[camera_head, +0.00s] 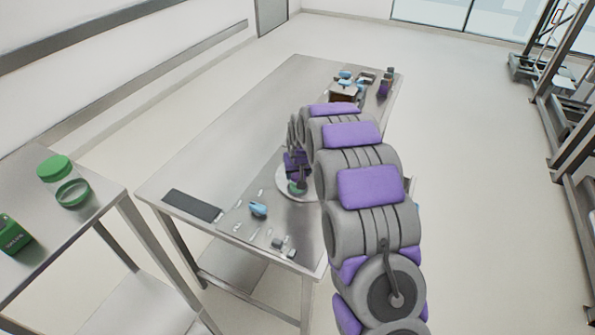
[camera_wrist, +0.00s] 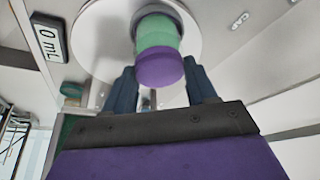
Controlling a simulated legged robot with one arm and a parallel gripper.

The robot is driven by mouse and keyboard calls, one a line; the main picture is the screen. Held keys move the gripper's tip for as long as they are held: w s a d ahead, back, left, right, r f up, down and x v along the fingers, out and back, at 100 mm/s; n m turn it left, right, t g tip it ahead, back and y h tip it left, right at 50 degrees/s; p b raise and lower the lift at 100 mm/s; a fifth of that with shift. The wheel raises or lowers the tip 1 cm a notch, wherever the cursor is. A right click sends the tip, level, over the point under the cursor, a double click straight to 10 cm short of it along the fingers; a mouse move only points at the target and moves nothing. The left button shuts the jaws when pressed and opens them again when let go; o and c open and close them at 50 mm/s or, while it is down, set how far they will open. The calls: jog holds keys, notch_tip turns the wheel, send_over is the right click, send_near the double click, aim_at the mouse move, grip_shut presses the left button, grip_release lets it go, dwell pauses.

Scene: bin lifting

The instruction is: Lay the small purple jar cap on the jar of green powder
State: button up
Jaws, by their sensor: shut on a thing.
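The small purple cap (camera_wrist: 160,70) is between the two dark fingertips of my gripper (camera_wrist: 162,76) in the wrist view; my gripper is shut on it. The jar of green powder (camera_wrist: 156,35) shows directly behind the cap and lines up with it. I cannot tell whether cap and jar touch. The jar stands on a white round plate (camera_wrist: 95,45). In the head view the jar's green (camera_head: 297,188) shows on the plate (camera_head: 284,187), below my gripper (camera_head: 299,178), whose fingers are too small to make out clearly.
A blue item (camera_head: 258,209) and a dark pad (camera_head: 192,205) are on the metal table. A green-lidded jar (camera_head: 72,192) and green box (camera_head: 12,235) stand on the left table.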

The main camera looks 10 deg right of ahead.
jog(key=shift+f, duration=0.1)
jog(key=o, duration=1.2)
jog(key=shift+c, duration=0.2)
jog(key=shift+o, duration=0.4)
jog(key=shift+o, duration=0.9)
jog(key=shift+r+p, duration=1.35)
jog(key=shift+r, duration=2.75)
